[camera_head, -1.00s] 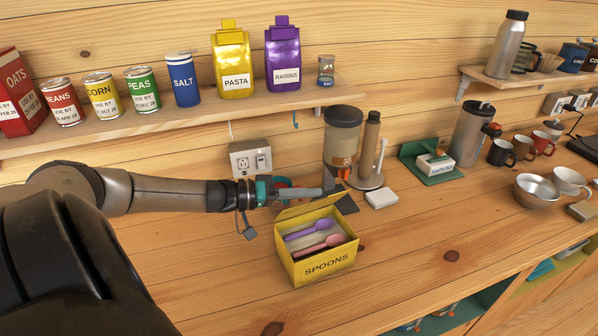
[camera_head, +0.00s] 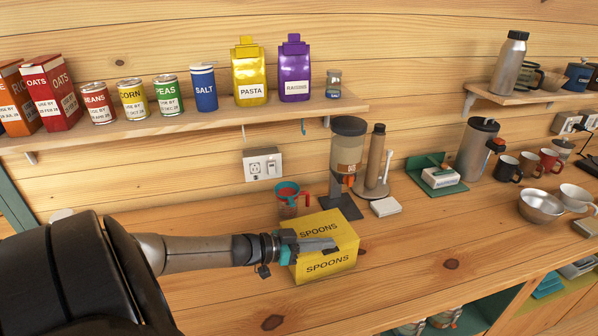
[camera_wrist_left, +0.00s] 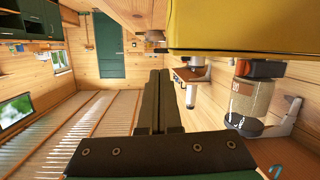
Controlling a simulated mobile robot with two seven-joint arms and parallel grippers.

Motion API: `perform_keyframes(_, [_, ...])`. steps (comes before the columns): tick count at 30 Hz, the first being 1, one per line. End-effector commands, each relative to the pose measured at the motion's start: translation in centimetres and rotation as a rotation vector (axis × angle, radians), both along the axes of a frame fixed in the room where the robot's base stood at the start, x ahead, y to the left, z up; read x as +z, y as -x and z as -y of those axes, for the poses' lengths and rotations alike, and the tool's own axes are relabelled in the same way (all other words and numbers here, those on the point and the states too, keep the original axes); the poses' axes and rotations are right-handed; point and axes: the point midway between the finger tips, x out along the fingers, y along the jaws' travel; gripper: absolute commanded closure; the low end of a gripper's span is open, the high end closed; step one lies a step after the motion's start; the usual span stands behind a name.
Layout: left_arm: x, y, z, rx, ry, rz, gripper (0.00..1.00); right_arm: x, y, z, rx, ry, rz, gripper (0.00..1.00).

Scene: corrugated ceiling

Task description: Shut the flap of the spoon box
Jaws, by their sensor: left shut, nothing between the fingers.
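The yellow spoon box (camera_head: 325,268) stands on the wooden counter in the head view. Its flap (camera_head: 338,228), also marked SPOONS, lies down over the top, and the spoons inside are hidden. My left gripper (camera_head: 335,244) is shut and empty. Its fingers lie across the top of the box near the front edge of the flap; I cannot tell whether they touch it. In the left wrist view the shut fingers (camera_wrist_left: 158,100) point ahead, with the yellow box (camera_wrist_left: 240,25) filling the upper right. My right gripper is not in view.
A red and teal cup (camera_head: 288,198) stands just behind the box. A grinder-like dispenser (camera_head: 346,160) and a white block (camera_head: 384,207) stand behind to the right.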

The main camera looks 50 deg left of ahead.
Motion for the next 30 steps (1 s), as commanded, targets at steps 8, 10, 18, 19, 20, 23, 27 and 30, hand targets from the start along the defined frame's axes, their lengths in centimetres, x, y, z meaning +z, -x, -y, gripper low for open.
perform_keyframes(8, [-1.5, 0.1, 0.3, -0.001, 0.005, -0.002, 1.0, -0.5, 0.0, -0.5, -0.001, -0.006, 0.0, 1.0])
perform_keyframes(10, [-1.6, 0.1, 0.3, 0.0, 0.006, -0.002, 1.0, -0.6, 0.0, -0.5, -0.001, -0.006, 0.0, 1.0])
perform_keyframes(18, [-1.8, 0.1, 0.3, 0.0, 0.006, -0.002, 1.0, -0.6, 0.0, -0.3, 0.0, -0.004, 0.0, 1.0])
perform_keyframes(19, [-1.8, 0.1, 0.3, 0.0, 0.006, -0.002, 1.0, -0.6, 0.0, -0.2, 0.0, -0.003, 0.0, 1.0])
perform_keyframes(20, [-1.8, 0.1, 0.3, 0.0, 0.006, -0.002, 1.0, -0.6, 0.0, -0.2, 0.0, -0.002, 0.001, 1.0])
perform_keyframes(23, [-1.8, 0.1, 0.3, 0.0, 0.007, -0.003, 1.0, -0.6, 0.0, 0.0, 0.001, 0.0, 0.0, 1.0])
perform_keyframes(27, [-1.7, 0.1, 0.3, 0.0, 0.007, -0.003, 1.0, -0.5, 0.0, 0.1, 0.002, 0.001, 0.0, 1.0])
perform_keyframes(30, [-1.3, 0.1, 0.3, 0.0, 0.007, -0.003, 1.0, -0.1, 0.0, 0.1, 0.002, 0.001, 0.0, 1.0])
